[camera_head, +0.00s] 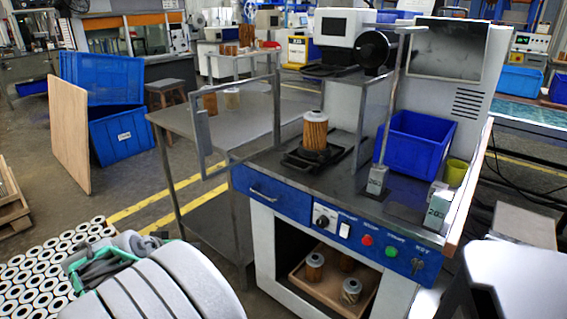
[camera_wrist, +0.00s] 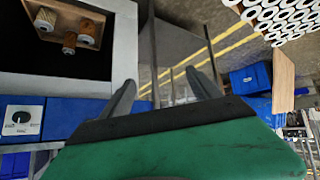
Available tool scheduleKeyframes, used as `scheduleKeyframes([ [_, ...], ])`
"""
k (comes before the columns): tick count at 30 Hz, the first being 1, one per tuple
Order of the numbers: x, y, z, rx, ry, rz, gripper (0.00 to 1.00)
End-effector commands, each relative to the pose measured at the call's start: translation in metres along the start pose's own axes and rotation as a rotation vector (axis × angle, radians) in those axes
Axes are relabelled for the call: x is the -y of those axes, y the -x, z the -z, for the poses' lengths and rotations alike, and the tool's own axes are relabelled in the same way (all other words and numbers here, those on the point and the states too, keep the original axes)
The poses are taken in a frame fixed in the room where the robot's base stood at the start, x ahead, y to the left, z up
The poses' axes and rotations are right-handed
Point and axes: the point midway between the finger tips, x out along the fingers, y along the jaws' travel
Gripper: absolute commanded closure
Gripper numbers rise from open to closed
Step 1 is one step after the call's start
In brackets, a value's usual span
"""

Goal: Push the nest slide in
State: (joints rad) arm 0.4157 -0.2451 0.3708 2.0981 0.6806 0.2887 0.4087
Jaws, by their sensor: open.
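The nest slide (camera_head: 297,163) is a black plate on dark rails on the machine's grey top. An orange pleated filter cartridge with a pale cap (camera_head: 315,131) stands upright on it. The slide sits at the front left of the upright grey frame; how far it is out along its rails is hard to tell. In the wrist view, the fingers of my gripper (camera_wrist: 165,90) are dark, spread apart and empty. My gripper is low at the machine's front left, away from the slide. The slide is not visible in the wrist view.
A grey guard frame (camera_head: 203,128) stands open left of the slide. A blue bin (camera_head: 414,143) and a grey block (camera_head: 377,180) are to its right. A grey side table (camera_head: 178,122) adjoins the machine.

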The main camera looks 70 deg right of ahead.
Motion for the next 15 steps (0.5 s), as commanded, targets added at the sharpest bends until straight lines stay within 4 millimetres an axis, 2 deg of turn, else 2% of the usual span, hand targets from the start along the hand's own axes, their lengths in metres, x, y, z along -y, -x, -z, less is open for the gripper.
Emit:
scheduleKeyframes([
  [1,-0.049,-0.022,0.041,-0.104,-0.115,-0.136,0.24],
  [2,-0.079,-0.031,0.064,-0.182,-0.178,-0.212,0.21],
  [3,-0.118,-0.038,0.09,-0.282,-0.244,-0.307,0.18],
  [6,-0.198,-0.037,0.135,-0.501,-0.332,-0.492,0.1],
  [9,-0.241,-0.027,0.157,-0.637,-0.351,-0.595,0.01],
  [12,-0.258,-0.025,0.166,-0.686,-0.354,-0.627,0.0],
  [15,-0.268,-0.034,0.173,-0.687,-0.354,-0.628,0.0],
])
